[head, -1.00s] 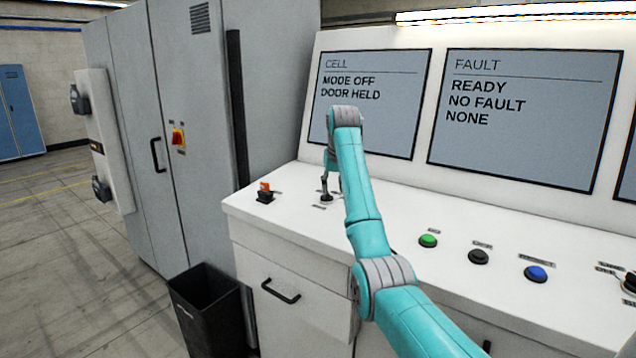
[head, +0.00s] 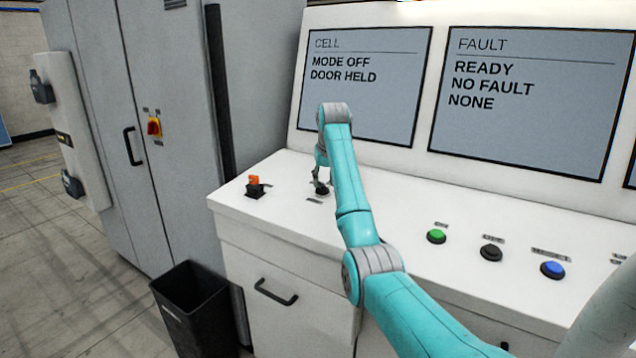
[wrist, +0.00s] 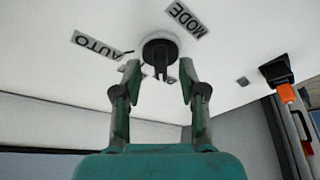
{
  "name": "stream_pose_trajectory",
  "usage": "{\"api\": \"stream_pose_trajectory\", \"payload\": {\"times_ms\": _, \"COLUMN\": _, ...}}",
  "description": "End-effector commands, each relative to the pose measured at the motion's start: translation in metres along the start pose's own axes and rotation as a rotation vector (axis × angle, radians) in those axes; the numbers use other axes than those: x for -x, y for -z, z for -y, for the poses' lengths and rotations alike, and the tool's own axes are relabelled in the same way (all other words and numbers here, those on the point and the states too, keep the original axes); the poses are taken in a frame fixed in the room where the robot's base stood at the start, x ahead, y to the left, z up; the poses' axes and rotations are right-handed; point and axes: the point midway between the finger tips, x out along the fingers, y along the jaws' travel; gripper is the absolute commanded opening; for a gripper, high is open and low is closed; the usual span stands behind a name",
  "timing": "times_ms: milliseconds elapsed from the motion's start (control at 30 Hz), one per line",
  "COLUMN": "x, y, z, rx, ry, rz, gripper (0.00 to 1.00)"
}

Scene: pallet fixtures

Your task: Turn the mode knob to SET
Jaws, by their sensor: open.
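The mode knob (wrist: 160,55) is a round black knob with a grip bar, set in the white console top. In the wrist view it lies just beyond and between my fingertips, with a MODE label (wrist: 186,19) and an AUTO label (wrist: 96,46) beside it. In the head view the knob (head: 321,189) shows partly under my gripper (head: 320,177). My gripper (wrist: 158,80) is open, its two teal fingers on either side of the knob's bar. I cannot tell whether they touch it. The CELL screen (head: 362,85) reads MODE OFF, DOOR HELD.
An orange-topped black switch (head: 254,187) stands left of the knob. Green (head: 436,236), black (head: 491,253) and blue (head: 552,270) buttons sit to the right. A black bin (head: 195,308) stands on the floor by a grey cabinet (head: 170,100).

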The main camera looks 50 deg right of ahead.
Motion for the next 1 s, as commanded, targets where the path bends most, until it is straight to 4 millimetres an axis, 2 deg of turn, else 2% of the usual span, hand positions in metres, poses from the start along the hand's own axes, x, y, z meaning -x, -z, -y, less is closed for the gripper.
{"api": "stream_pose_trajectory", "payload": {"times_ms": 200, "x": -0.014, "y": -0.005, "z": -0.005, "rx": -0.002, "ry": -0.001, "rz": -0.001, "gripper": 0.42}}
{"api": "stream_pose_trajectory", "payload": {"times_ms": 500, "x": -0.015, "y": -0.006, "z": -0.006, "rx": -0.002, "ry": -0.001, "rz": -0.001, "gripper": 0.42}}
{"api": "stream_pose_trajectory", "payload": {"times_ms": 533, "x": -0.015, "y": -0.006, "z": -0.006, "rx": -0.002, "ry": -0.001, "rz": -0.001, "gripper": 0.37}}
{"api": "stream_pose_trajectory", "payload": {"times_ms": 667, "x": -0.015, "y": -0.006, "z": -0.006, "rx": -0.002, "ry": -0.001, "rz": -0.001, "gripper": 0.04}}
{"api": "stream_pose_trajectory", "payload": {"times_ms": 700, "x": -0.015, "y": -0.006, "z": -0.006, "rx": -0.002, "ry": -0.001, "rz": -0.001, "gripper": 0.00}}
{"api": "stream_pose_trajectory", "payload": {"times_ms": 1000, "x": -0.015, "y": -0.006, "z": -0.006, "rx": -0.014, "ry": -0.007, "rz": -0.001, "gripper": 0.00}}
